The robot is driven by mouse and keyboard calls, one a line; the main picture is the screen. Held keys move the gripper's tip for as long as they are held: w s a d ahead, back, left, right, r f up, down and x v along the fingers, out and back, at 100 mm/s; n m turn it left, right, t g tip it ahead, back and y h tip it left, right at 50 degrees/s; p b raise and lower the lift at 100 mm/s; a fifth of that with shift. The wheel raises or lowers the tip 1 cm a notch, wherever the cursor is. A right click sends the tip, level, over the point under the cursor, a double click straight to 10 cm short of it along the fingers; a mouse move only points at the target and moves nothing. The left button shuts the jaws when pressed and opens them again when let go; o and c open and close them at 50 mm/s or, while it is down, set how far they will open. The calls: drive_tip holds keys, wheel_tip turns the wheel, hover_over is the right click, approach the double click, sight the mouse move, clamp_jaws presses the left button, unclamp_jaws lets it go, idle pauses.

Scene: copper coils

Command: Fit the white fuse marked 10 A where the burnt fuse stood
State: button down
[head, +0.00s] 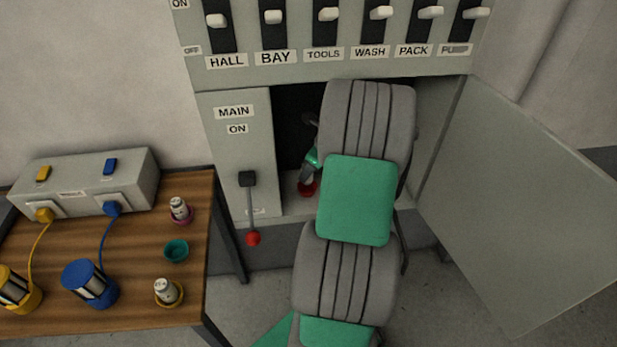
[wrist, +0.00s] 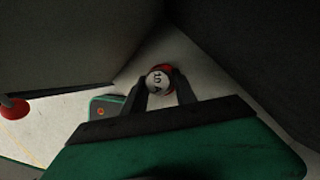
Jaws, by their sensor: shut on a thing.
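My gripper (wrist: 160,90) is shut on a white fuse (wrist: 157,83) whose end is marked 10 A. A red ring (wrist: 166,67) shows around the far side of the fuse in the wrist view. In the head view my gripper (head: 308,178) is inside the open cabinet, low down, just above a red round piece (head: 307,189) at its floor. I cannot tell whether the fuse is seated in the red piece or held just over it. My arm hides much of the cabinet's inside.
The cabinet door (head: 525,205) stands open at right. The MAIN lever (head: 250,205) points down, its red knob low. On the wooden table (head: 130,270), one fuse (head: 179,207) stands in a pink dish, another (head: 164,290) in a yellow dish; a teal dish (head: 176,250) looks empty.

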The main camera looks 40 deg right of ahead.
sight(309, 179)
drive_tip(key=shift+f, duration=1.85)
drive_tip(key=c, duration=1)
unclamp_jaws()
drive_tip(key=shift+r, duration=0.3)
drive_tip(key=s+d+r, duration=0.2)
drive_tip(key=s, duration=0.4)
drive_tip(key=s+d+r+b, duration=0.1)
drive_tip(key=s+d+r, duration=0.1)
drive_tip(key=s, duration=0.5)
drive_tip(key=shift+d+r, duration=0.3)
drive_tip(key=shift+d, duration=0.05)
